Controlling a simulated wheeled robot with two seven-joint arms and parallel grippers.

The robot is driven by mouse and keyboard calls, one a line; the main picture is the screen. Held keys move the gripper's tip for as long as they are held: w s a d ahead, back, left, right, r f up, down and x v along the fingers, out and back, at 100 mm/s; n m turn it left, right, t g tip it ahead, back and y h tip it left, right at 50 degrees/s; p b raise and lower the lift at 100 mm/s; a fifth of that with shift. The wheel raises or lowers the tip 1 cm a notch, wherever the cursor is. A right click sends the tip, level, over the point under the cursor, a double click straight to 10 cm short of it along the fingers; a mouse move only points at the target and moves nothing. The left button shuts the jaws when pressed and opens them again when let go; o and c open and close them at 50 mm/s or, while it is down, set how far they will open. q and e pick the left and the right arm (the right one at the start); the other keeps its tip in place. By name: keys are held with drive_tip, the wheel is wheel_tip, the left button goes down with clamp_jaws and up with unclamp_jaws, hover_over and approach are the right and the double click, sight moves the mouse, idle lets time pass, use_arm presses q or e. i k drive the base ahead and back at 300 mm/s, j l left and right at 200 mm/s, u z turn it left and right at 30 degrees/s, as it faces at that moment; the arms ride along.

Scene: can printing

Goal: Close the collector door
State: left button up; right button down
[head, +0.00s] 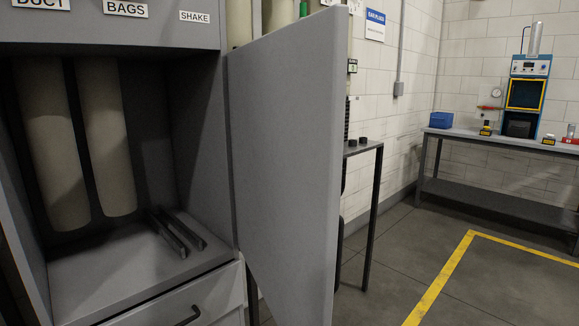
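The collector door (285,150) is a flat grey panel hinged at the right side of the collector cabinet (215,160). It stands wide open and swings out toward me. Inside the open cabinet hang two pale filter bags (105,140). Two dark bars (178,232) lie on the cabinet floor. Labels above read DUCT, BAGS and SHAKE. A dark handle shows partly behind the door's right edge. Neither of my grippers is in view.
Below the opening is a drawer front with a dark handle (183,317). A small table (368,149) stands behind the door. A workbench (500,141) with a blue machine (526,95) and a blue bin (441,120) is at the back right. The floor at right is clear, marked with yellow lines (440,282).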

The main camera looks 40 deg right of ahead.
sight(287, 86)
drive_tip(key=l+u, duration=0.1)
drive_tip(key=l, duration=1.95)
drive_tip(key=i, duration=0.05)
